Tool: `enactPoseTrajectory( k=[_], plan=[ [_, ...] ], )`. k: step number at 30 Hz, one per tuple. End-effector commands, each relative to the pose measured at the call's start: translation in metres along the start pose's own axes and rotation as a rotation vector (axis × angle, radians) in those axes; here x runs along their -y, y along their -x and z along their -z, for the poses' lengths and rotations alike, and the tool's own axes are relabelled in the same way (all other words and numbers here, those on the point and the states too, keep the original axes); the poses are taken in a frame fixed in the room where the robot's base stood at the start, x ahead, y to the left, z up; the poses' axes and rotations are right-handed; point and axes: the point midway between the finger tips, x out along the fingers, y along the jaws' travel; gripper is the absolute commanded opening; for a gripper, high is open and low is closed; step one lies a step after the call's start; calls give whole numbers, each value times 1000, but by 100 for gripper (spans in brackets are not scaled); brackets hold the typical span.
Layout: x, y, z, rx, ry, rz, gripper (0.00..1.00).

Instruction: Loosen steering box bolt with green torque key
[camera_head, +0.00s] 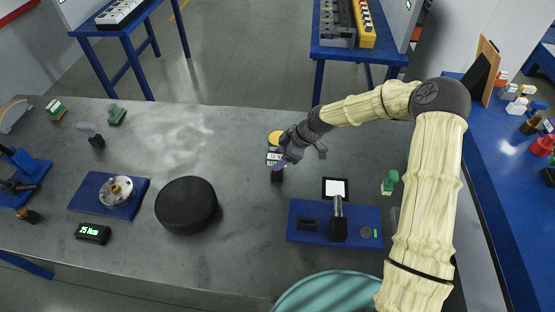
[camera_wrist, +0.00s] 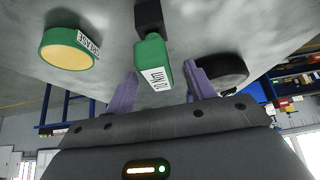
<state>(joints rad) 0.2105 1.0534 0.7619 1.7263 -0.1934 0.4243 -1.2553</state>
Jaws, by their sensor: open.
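A green torque key marked 10 Nm (camera_wrist: 152,62) shows in the wrist view, with a black part (camera_wrist: 149,17) at its far end. My gripper (camera_wrist: 161,86) is open, with one purple finger on each side of the green key's near end. I cannot tell whether either finger touches it. In the head view my gripper (camera_head: 280,166) is low over the middle of the grey bench and largely hides this key. A blue plate with a round metal hub (camera_head: 116,190) lies at the left. I cannot tell which thing is the steering box bolt.
A yellow-topped, labelled tub (camera_wrist: 68,49) stands close beside the key. A black round block (camera_head: 187,203) and a 35 Nm display (camera_head: 92,233) are left of my gripper. A blue fixture (camera_head: 364,218) is at the right. Another green piece (camera_head: 390,181) stands near my arm.

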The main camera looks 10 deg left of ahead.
Motion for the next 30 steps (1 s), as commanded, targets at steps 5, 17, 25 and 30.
enactPoseTrajectory(
  k=[5,17,25,30],
  plan=[
    [-2,-23,2,0,1,3,55],
    [-2,-32,1,0,1,0,55],
    [-2,-32,1,0,0,0,47],
    [-2,-32,1,0,0,0,13]
  ],
)
